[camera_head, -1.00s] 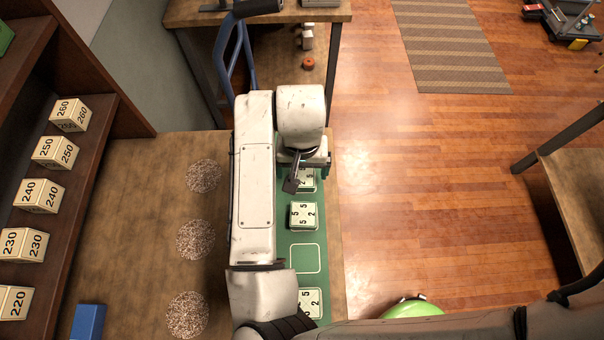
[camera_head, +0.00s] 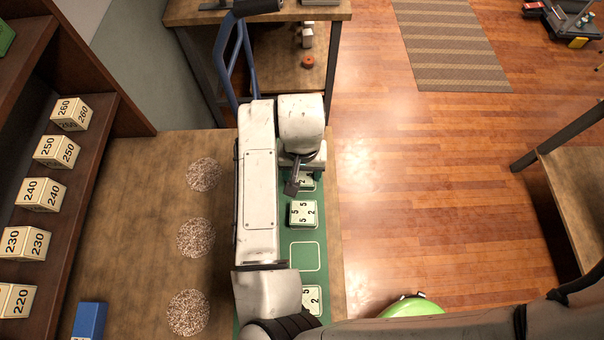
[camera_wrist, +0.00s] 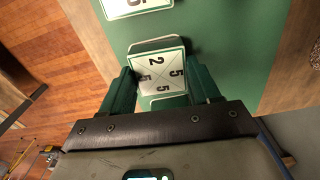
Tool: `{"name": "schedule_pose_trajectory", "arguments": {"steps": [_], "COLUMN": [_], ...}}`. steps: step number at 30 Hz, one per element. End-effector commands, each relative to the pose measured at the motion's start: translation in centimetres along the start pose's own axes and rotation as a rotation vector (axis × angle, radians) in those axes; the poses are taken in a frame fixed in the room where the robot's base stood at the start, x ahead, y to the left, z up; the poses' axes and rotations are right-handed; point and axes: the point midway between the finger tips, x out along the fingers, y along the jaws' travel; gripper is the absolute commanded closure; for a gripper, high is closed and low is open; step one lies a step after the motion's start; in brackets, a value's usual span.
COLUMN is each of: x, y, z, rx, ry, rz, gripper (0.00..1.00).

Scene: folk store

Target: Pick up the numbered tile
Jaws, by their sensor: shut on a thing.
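The numbered tile (camera_wrist: 161,72), pale with a 2 and several 5s on its face, is between the two green fingers of my gripper (camera_wrist: 159,80) in the wrist view. My gripper is shut on it. In the head view only part of this tile (camera_head: 307,183) shows, at the far end of the green mat (camera_head: 313,234). My gripper (camera_head: 303,175) covers the rest from above. I cannot tell whether the tile is clear of the mat.
Another numbered tile (camera_head: 302,213) lies just nearer on the mat, then an empty outlined square, then a partly hidden tile (camera_head: 312,299). Three speckled discs (camera_head: 195,238) and a blue block (camera_head: 89,321) are to the left. Numbered cubes (camera_head: 40,194) line the shelf.

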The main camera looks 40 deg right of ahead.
Motion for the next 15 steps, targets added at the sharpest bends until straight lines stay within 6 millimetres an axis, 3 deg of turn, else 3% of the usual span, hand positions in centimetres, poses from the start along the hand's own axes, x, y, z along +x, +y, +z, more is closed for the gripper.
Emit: {"name": "schedule_pose_trajectory", "arguments": {"steps": [4, 15], "x": [-0.02, -0.57], "y": [-0.01, -0.02], "z": [0.0, -0.04], "rx": [0.0, 0.001], "ry": [0.0, 0.002], "rz": [0.0, -0.001], "gripper": [0.75, 0.75]}}
